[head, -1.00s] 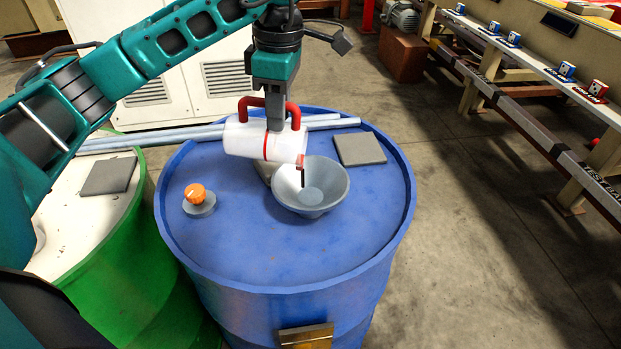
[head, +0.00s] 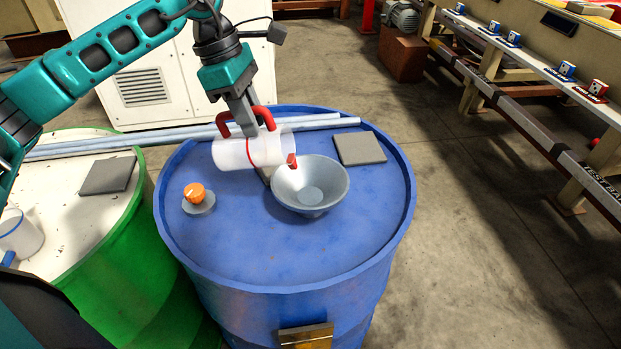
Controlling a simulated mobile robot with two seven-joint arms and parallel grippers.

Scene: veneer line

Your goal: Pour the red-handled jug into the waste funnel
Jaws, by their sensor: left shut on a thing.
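The red-handled jug (head: 230,153) is white with a red band and lies on its side in the air, its mouth end pointing right. Its red lip (head: 292,160) is at the left rim of the waste funnel (head: 337,187), seen from above. The funnel is a grey bowl on top of the blue drum (head: 250,245). My left gripper (head: 249,122) is shut on the jug's red handle from above, and its fingers partly hide the handle. No liquid shows at the lip. My right gripper is not in view.
An orange knob (head: 194,192) and a grey square plate (head: 359,148) are on the blue drum. Pale pipes (head: 175,137) lie behind. The green drum (head: 130,235) at left carries another grey plate (head: 108,175) and a white jug with blue trim (head: 18,235).

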